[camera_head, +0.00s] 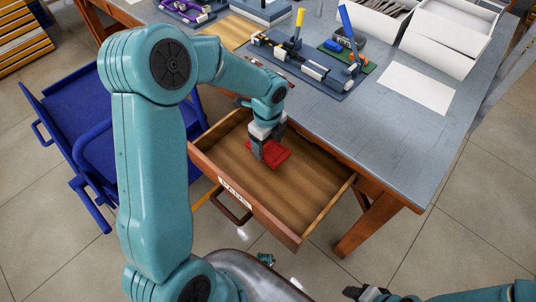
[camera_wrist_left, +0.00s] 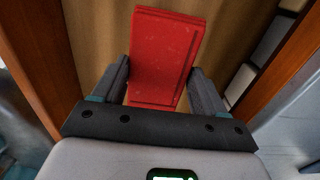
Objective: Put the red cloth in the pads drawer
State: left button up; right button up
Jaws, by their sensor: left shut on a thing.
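The red cloth (camera_head: 271,153) is a folded red pad over the open wooden drawer (camera_head: 262,190), near its back left part. My left gripper (camera_head: 258,148) points down into the drawer and is shut on the cloth. In the left wrist view the cloth (camera_wrist_left: 163,60) sits between the two fingers, with the brown drawer floor behind it. Whether the cloth touches the drawer floor cannot be told. The drawer front carries a white label (camera_head: 235,193), too small to read surely, and a dark handle. My right gripper (camera_head: 366,293) is low at the bottom edge, partly cut off.
The grey workbench (camera_head: 400,140) above the drawer holds a blue mat with tools (camera_head: 305,65), a white sheet (camera_head: 417,88) and white bins (camera_head: 440,45). The rest of the drawer floor looks bare.

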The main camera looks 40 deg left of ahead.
aim_at(268, 153)
pick_arm(q)
notch_tip(268, 153, down, 4)
jog(key=shift+f+b, duration=0.15)
jog(key=shift+b, duration=0.35)
jog(key=shift+f, duration=0.3)
jog(key=shift+f, duration=0.15)
jog(key=o, duration=1)
jog(key=shift+o, duration=0.2)
